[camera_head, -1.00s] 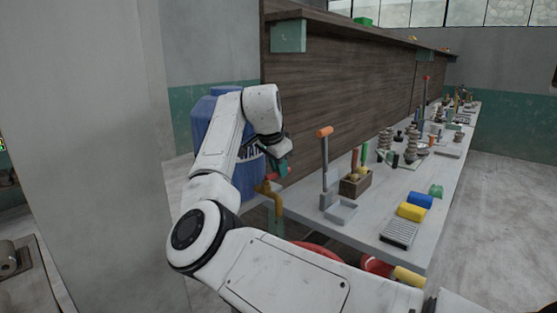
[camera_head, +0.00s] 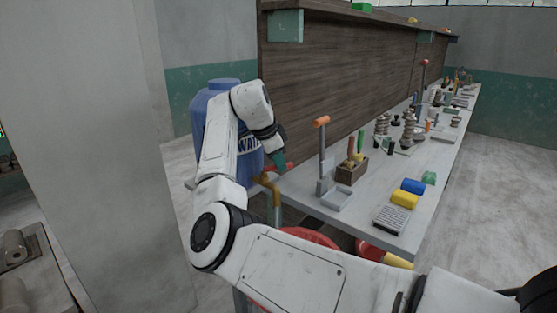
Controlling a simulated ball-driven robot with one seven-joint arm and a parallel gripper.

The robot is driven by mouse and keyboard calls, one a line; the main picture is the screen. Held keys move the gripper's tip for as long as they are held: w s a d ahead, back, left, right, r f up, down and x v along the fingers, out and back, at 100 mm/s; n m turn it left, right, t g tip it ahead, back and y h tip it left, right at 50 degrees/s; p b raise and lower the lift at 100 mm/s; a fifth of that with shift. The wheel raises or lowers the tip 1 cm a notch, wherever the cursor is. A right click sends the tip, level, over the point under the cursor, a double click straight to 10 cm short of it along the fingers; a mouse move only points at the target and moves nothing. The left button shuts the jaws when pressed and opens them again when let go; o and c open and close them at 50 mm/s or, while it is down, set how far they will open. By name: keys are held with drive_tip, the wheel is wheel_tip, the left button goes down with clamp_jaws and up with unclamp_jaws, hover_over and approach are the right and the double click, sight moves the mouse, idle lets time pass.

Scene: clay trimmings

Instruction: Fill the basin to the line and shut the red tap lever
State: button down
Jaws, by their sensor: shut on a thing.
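The blue water barrel (camera_head: 212,100) stands at the left end of the bench, partly behind my arm. A brass tap (camera_head: 273,187) projects from its side, with a red lever (camera_head: 284,168) on top. My gripper (camera_head: 279,160) is at the tap, shut on the red lever; its fingers are small and partly hidden. A red basin (camera_head: 312,236) sits below the tap, mostly hidden by my arm. Its fill line and water level cannot be seen.
The grey bench (camera_head: 378,182) runs to the back right. An orange-topped lever stand (camera_head: 322,150), a wooden tool box (camera_head: 351,170), yellow (camera_head: 404,200) and blue (camera_head: 412,186) blocks stand on it. A grey pillar (camera_head: 95,150) is close at left. The floor at right is clear.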

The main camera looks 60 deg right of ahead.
drive_tip(key=c, duration=1.1)
unclamp_jaws()
drive_tip(key=b+v, duration=0.1)
drive_tip(key=v, duration=0.9)
drive_tip(key=shift+a+r, duration=0.15)
drive_tip(key=shift+r, duration=0.25)
